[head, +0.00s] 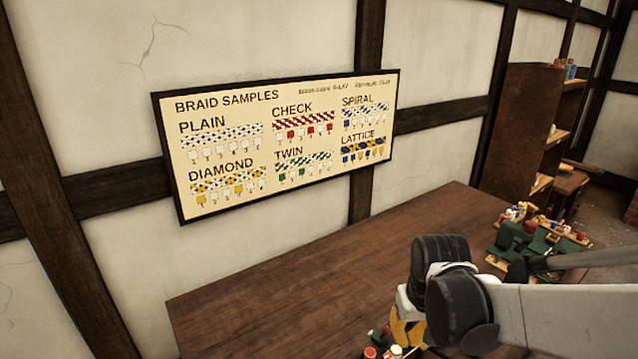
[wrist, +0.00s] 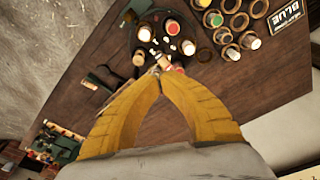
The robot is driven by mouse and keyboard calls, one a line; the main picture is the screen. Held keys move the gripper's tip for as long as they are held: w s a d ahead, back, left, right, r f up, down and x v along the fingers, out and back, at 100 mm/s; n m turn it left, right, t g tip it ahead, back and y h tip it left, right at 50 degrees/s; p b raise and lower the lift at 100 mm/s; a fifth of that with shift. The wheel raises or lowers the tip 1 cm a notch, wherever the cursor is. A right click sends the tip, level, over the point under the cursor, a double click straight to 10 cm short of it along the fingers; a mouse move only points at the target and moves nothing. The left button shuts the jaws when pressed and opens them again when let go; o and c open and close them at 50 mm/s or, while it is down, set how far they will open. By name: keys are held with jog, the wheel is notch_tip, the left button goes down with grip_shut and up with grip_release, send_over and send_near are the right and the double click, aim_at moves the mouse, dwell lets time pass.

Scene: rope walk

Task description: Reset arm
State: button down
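My gripper (wrist: 158,76) has yellow fingers, and in the wrist view their tips meet above the wooden table (wrist: 205,95). I see nothing clearly held between them. A small bobbin (wrist: 163,62) shows just beyond the tips; whether it touches them I cannot tell. In the head view my gripper (head: 408,335) is partly hidden behind my dark wrist joint, low over the near part of the table.
Several bobbins (wrist: 172,27) and ring-like holders (wrist: 234,22) lie on the table beyond my gripper. A green braiding machine (head: 525,240) stands at the table's right end. A braid samples board (head: 280,140) hangs on the wall. The table's left middle is bare.

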jog(key=s+r+t+b, duration=0.2)
jog(key=s+t+b, duration=0.3)
jog(key=s, duration=0.5)
jog(key=shift+r+m+b, duration=0.25)
jog(key=shift+m+b, duration=0.05)
jog(key=shift+b, duration=0.45)
dwell(1.2)
